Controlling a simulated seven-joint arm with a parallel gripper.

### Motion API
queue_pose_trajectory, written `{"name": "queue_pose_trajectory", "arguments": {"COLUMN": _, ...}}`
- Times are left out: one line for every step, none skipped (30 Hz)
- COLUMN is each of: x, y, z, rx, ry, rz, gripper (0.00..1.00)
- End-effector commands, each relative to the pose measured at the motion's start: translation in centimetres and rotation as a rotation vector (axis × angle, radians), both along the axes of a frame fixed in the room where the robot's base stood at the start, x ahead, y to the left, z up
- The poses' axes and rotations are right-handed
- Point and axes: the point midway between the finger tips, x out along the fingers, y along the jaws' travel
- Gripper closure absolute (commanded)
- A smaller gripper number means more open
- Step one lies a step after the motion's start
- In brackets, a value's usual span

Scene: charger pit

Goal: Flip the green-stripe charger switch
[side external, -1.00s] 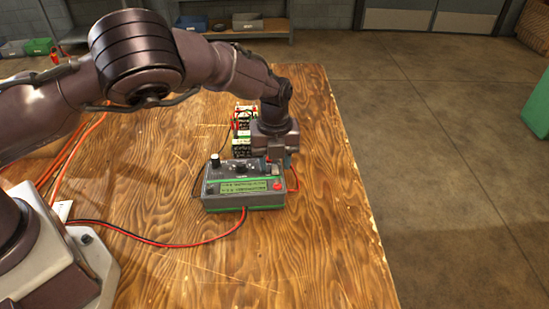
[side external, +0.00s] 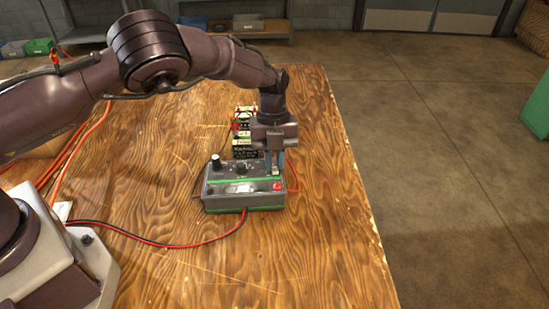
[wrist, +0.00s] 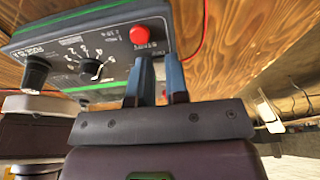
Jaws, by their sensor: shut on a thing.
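The green-stripe charger (side external: 215,190) is a grey box with green edging, dark knobs and a red button; it lies on the wooden table. In the wrist view the charger (wrist: 105,48) fills the upper left, with its red button (wrist: 139,34) just beyond my fingertips. My gripper (side external: 275,174) points down at the charger's right rear part. In the wrist view my gripper (wrist: 157,62) has its two blue-grey fingers close together at the charger's edge, with a narrow gap. They are shut on what appears to be the switch, which the fingers hide.
Red and black cables (side external: 150,243) run across the table to the left. The table's right and front areas are clear.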

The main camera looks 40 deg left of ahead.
Motion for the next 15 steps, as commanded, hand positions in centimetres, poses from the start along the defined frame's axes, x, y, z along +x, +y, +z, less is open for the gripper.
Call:
{"name": "queue_pose_trajectory", "arguments": {"x": -0.01, "y": 0.00, "z": 0.01, "rx": 0.000, "ry": 0.000, "rz": 0.001, "gripper": 0.81}}
{"name": "queue_pose_trajectory", "arguments": {"x": -0.02, "y": -0.01, "z": 0.01, "rx": 0.000, "ry": 0.000, "rz": 0.001, "gripper": 0.74}}
{"name": "queue_pose_trajectory", "arguments": {"x": -0.01, "y": 0.00, "z": 0.00, "rx": 0.000, "ry": 0.000, "rz": 0.001, "gripper": 0.65}}
{"name": "queue_pose_trajectory", "arguments": {"x": -0.01, "y": 0.00, "z": 0.00, "rx": 0.000, "ry": 0.000, "rz": 0.001, "gripper": 0.60}}
{"name": "queue_pose_trajectory", "arguments": {"x": -0.02, "y": -0.01, "z": 0.01, "rx": 0.000, "ry": 0.000, "rz": 0.001, "gripper": 0.60}}
{"name": "queue_pose_trajectory", "arguments": {"x": -0.02, "y": -0.01, "z": 0.01, "rx": 0.000, "ry": 0.000, "rz": 0.001, "gripper": 0.60}}
{"name": "queue_pose_trajectory", "arguments": {"x": -0.01, "y": 0.00, "z": 0.00, "rx": 0.000, "ry": 0.000, "rz": 0.001, "gripper": 0.60}}
{"name": "queue_pose_trajectory", "arguments": {"x": -0.01, "y": 0.00, "z": 0.00, "rx": 0.000, "ry": 0.000, "rz": 0.001, "gripper": 0.60}}
{"name": "queue_pose_trajectory", "arguments": {"x": -0.02, "y": -0.01, "z": 0.01, "rx": 0.000, "ry": 0.000, "rz": 0.001, "gripper": 0.60}}
{"name": "queue_pose_trajectory", "arguments": {"x": -0.01, "y": 0.00, "z": 0.00, "rx": 0.001, "ry": 0.000, "rz": 0.001, "gripper": 0.60}}
{"name": "queue_pose_trajectory", "arguments": {"x": -0.02, "y": -0.01, "z": 0.01, "rx": 0.001, "ry": 0.000, "rz": 0.001, "gripper": 0.60}}
{"name": "queue_pose_trajectory", "arguments": {"x": 0.00, "y": 0.00, "z": 0.05, "rx": 0.001, "ry": 0.000, "rz": 0.001, "gripper": 0.60}}
{"name": "queue_pose_trajectory", "arguments": {"x": 0.03, "y": 0.01, "z": 0.15, "rx": 0.000, "ry": -0.001, "rz": 0.001, "gripper": 0.60}}
{"name": "queue_pose_trajectory", "arguments": {"x": 0.07, "y": 0.04, "z": 0.29, "rx": 0.000, "ry": -0.001, "rz": 0.000, "gripper": 0.60}}
{"name": "queue_pose_trajectory", "arguments": {"x": 0.14, "y": 0.10, "z": 0.60, "rx": 0.000, "ry": -0.003, "rz": 0.001, "gripper": 0.60}}
